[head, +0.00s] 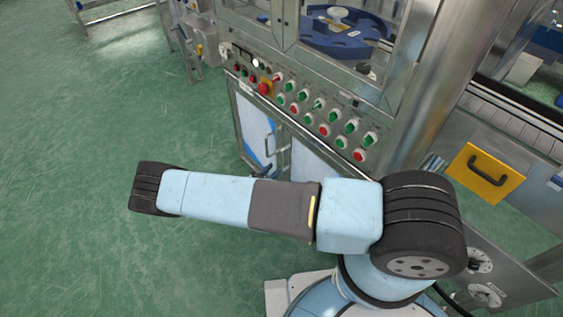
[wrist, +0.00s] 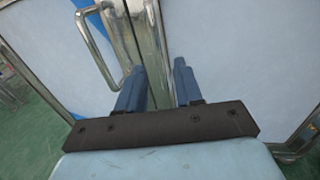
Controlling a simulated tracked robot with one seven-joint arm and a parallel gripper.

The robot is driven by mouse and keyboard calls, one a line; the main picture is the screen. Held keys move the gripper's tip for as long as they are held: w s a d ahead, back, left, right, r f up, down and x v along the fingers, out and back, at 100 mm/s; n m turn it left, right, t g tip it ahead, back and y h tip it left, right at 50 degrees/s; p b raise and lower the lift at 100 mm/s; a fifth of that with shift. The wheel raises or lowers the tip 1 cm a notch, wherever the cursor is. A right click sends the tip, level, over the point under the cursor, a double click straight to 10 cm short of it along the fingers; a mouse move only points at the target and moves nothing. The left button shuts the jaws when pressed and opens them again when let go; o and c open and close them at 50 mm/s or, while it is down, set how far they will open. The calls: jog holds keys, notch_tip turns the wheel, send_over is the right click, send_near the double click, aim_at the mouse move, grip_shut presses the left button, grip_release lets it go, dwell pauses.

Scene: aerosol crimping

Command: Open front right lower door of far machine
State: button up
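The machine's lower cabinet has two pale doors below its button panel. The right lower door (head: 308,163) is partly hidden by my arm in the head view; it fills the right of the wrist view (wrist: 245,65) and looks closed. My gripper (wrist: 160,66) points at the metal seam between the doors, its two dark blue fingers apart. A metal bar (wrist: 155,28), seemingly the right door's handle, runs down toward the gap between the fingers; I cannot tell whether they touch it. In the head view my arm mostly hides the gripper.
The left lower door (head: 254,122) has a curved handle (wrist: 96,48) just left of my fingers. The button panel (head: 300,105) juts out above the doors. A yellow panel with a black handle (head: 485,172) is at right. Green floor at left is clear.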

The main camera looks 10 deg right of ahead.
aim_at(282, 161)
jog(key=x, duration=0.7)
grip_shut()
dwell(0.3)
